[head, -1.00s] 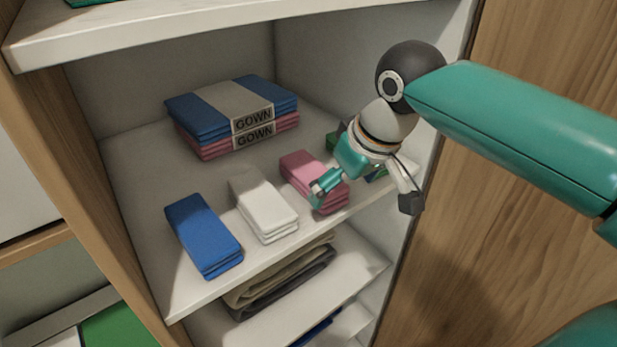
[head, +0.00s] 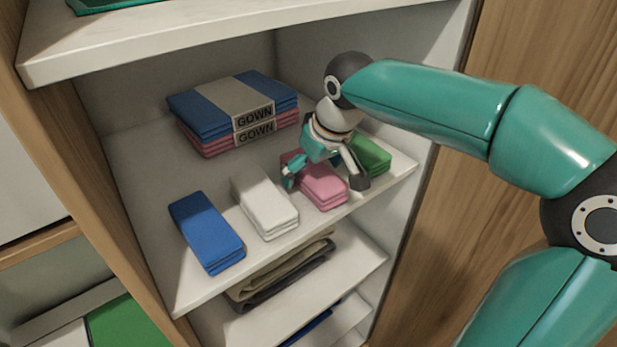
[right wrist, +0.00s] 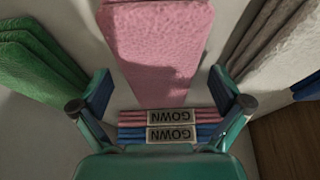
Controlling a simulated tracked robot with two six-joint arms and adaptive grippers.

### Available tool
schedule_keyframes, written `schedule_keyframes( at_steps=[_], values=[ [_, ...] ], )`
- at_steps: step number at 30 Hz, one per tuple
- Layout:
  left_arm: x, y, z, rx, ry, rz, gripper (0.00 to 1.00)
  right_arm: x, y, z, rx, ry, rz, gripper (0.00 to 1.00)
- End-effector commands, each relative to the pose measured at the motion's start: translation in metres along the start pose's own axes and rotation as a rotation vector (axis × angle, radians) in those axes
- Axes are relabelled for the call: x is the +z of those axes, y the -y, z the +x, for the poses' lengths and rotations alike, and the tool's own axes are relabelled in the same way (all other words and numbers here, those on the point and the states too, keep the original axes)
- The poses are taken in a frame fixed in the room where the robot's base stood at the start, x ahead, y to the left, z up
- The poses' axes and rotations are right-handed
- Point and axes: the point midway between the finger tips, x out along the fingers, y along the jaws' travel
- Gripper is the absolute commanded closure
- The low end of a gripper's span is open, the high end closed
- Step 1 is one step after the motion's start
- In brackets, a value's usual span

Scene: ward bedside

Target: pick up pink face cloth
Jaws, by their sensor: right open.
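The pink face cloth (head: 322,189) lies folded on the shelf between the white and green cloths. My right gripper (head: 325,180) is over it, one finger on each side in the head view, and hides its back part. In the right wrist view the pink cloth (right wrist: 158,50) lies ahead between the two open fingers (right wrist: 160,88), with a gap on both sides. I cannot tell how far above the shelf the fingertips are. My left gripper is not in view.
A white cloth (head: 264,205) and a blue cloth (head: 205,232) lie to the left, a green cloth (head: 372,154) to the right. Packed gowns (head: 232,110) are stacked behind. A shelf (head: 250,32) is overhead; the cabinet's side wall (head: 425,110) is at right.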

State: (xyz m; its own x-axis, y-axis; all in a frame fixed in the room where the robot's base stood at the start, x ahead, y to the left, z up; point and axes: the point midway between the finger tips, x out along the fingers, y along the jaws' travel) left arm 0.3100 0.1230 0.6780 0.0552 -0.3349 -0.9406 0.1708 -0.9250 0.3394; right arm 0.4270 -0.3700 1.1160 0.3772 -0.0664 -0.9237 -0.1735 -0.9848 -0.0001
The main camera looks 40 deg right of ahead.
Motion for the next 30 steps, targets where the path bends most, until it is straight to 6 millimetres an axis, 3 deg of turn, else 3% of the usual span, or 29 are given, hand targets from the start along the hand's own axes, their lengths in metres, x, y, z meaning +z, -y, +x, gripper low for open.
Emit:
schedule_keyframes(
  at_steps=[4, 15, 30],
  values=[
    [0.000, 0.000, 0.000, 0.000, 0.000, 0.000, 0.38, 0.000, 0.000, 0.000, 0.000, 0.000, 0.000, 0.02],
    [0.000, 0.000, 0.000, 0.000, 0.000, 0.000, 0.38, 0.000, 0.000, 0.000, 0.000, 0.000, 0.000, 0.62],
    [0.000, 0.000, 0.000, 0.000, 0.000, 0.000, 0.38, -0.006, 0.001, -0.012, 0.000, -0.002, -0.001, 0.62]
  ],
)
